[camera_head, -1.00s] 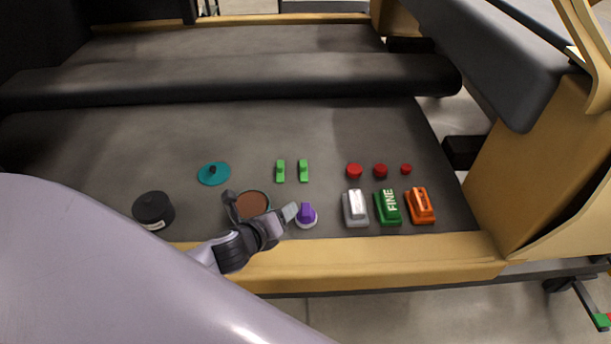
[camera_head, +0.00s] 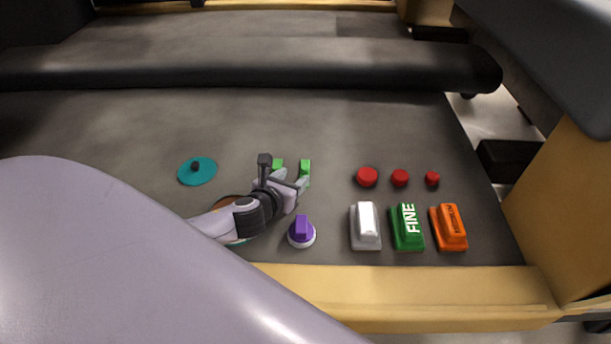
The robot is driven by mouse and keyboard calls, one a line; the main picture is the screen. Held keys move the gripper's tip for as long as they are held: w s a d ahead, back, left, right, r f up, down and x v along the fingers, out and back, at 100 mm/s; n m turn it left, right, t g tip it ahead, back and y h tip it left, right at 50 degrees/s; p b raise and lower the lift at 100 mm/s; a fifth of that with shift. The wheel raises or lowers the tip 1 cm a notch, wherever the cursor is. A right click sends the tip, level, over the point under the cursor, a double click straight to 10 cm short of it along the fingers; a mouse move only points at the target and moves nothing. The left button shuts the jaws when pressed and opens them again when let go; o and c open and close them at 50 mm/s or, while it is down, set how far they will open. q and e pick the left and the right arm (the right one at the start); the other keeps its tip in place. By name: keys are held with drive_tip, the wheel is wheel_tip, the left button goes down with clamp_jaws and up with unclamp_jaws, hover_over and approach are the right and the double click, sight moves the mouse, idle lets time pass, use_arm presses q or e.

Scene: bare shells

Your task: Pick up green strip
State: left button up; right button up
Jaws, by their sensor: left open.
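I cannot tell whether a finger touches either strip. My right gripper is not in view.
Behind my wrist lies a partly hidden brown round piece (camera_head: 228,203). Nearby are a purple knob (camera_head: 301,232), a teal disc (camera_head: 197,171), red buttons (camera_head: 400,177), and white (camera_head: 365,226), green (camera_head: 407,227) and orange (camera_head: 449,228) blocks.

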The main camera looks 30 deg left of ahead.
sight(304, 168)
use_arm(q)
drive_tip(key=shift+x, duration=0.9)
drive_tip(key=b+x, duration=0.2)
drive_tip(key=x, duration=0.2)
drive_tip(key=shift+w, duration=0.35)
clamp_jaws()
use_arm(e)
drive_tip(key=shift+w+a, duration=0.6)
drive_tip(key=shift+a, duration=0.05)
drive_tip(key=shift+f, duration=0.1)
